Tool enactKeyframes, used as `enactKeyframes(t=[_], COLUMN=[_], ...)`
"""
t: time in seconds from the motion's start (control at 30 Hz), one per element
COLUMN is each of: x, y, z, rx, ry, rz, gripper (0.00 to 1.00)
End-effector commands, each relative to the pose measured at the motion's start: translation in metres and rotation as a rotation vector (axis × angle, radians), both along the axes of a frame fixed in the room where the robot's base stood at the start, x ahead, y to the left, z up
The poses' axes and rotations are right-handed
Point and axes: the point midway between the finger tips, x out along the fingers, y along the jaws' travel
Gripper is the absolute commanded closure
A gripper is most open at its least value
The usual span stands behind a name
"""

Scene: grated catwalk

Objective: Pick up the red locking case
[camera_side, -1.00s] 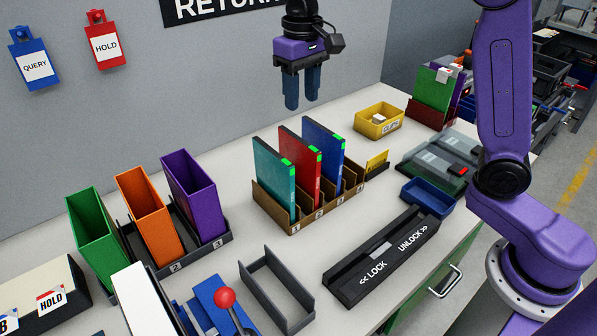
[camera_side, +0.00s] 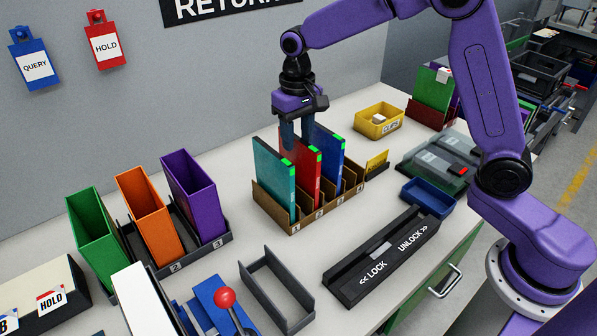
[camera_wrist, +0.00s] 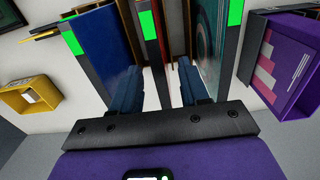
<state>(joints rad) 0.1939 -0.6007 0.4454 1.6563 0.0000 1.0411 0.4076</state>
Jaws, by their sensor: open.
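The red locking case (camera_side: 307,182) stands upright in the middle of a brown slotted rack (camera_side: 292,229), between a teal case (camera_side: 271,178) and a blue case (camera_side: 331,165). My gripper (camera_side: 297,134) is open and points down over the rack, its fingers at the upper part of the red case. In the wrist view the two blue fingers (camera_wrist: 160,92) stand apart on either side of the red case (camera_wrist: 171,32), which shows edge-on. The blue case (camera_wrist: 96,40) is on the left there and the teal case (camera_wrist: 211,45) on the right. Finger contact cannot be told.
A yellow bin (camera_side: 379,121) and a blue tray (camera_side: 428,197) stand right of the rack. Green, orange and purple (camera_side: 191,196) open holders stand left. A black lock/unlock fixture (camera_side: 383,257) lies in front. The wall is close behind.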

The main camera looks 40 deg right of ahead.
Motion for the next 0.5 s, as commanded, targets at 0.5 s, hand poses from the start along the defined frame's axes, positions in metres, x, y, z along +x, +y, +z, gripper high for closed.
enactKeyframes(t=[0.5], x=[-0.004], y=[0.000], z=[-0.052], rx=[-0.001], ry=[0.002], rz=[0.001], gripper=[0.55])
